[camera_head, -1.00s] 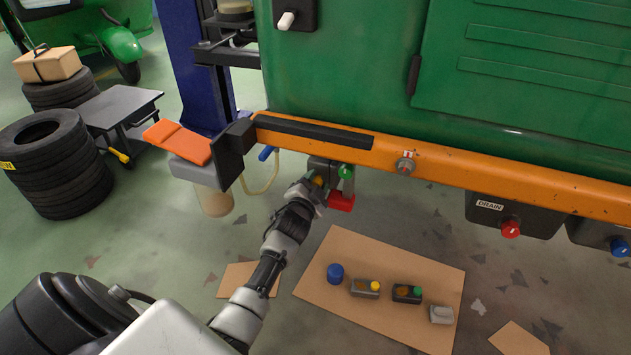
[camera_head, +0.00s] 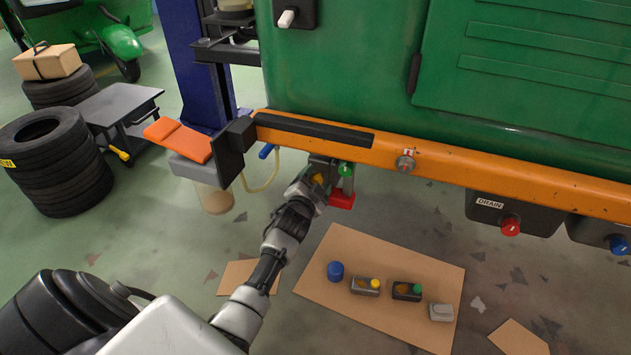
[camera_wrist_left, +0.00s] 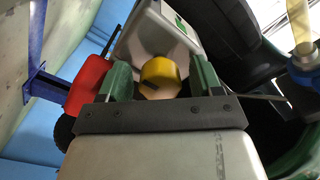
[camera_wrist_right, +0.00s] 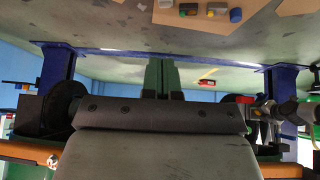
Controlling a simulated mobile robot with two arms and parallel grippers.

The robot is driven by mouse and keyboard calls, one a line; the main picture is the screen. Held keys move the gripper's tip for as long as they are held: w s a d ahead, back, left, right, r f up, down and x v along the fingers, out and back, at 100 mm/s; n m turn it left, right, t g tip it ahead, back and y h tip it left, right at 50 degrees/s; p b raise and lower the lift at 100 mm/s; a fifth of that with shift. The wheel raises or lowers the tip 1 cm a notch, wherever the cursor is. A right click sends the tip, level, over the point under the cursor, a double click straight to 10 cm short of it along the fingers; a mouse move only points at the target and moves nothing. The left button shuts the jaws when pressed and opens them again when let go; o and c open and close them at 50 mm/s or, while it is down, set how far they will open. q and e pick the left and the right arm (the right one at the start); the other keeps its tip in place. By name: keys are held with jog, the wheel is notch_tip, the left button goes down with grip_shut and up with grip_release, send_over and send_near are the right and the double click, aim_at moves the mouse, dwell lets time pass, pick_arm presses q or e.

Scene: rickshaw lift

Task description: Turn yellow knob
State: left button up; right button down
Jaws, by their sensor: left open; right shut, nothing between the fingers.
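The yellow knob (camera_wrist_left: 160,76) is in the middle of the left wrist view, with a dark mark on its face. It sits on a grey housing (camera_wrist_left: 150,38). My left gripper (camera_wrist_left: 161,82) is open, its green fingers on either side of the knob with gaps showing; contact is not visible. In the head view, the left gripper (camera_head: 322,170) is under the orange beam, and a bit of yellow (camera_head: 319,179) shows beside it. The wrist partly hides the knob there. My right gripper (camera_wrist_right: 161,78) is shut and empty, away from the knob.
A green knob (camera_head: 345,169) and a red part (camera_head: 342,201) are close to the left gripper. The orange beam (camera_head: 450,172) runs just above it. A red drain knob (camera_head: 510,228) and a blue knob (camera_head: 620,247) are to the right. Cardboard (camera_head: 385,252) with small containers lies on the floor below.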

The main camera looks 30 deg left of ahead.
pick_arm(q)
jog(key=p+v, duration=0.2)
jog(key=v, duration=0.9)
pick_arm(e)
jog(key=s+g, duration=0.1)
jog(key=s+d+g, duration=0.1)
jog(key=s, duration=0.1)
jog(key=s+g, duration=0.1)
jog(key=shift+s+d+r+h, duration=0.2)
jog(key=shift+s+r+h, duration=0.05)
jog(key=shift+h, duration=0.15)
pick_arm(q)
jog(key=shift+w+a+f, duration=0.1)
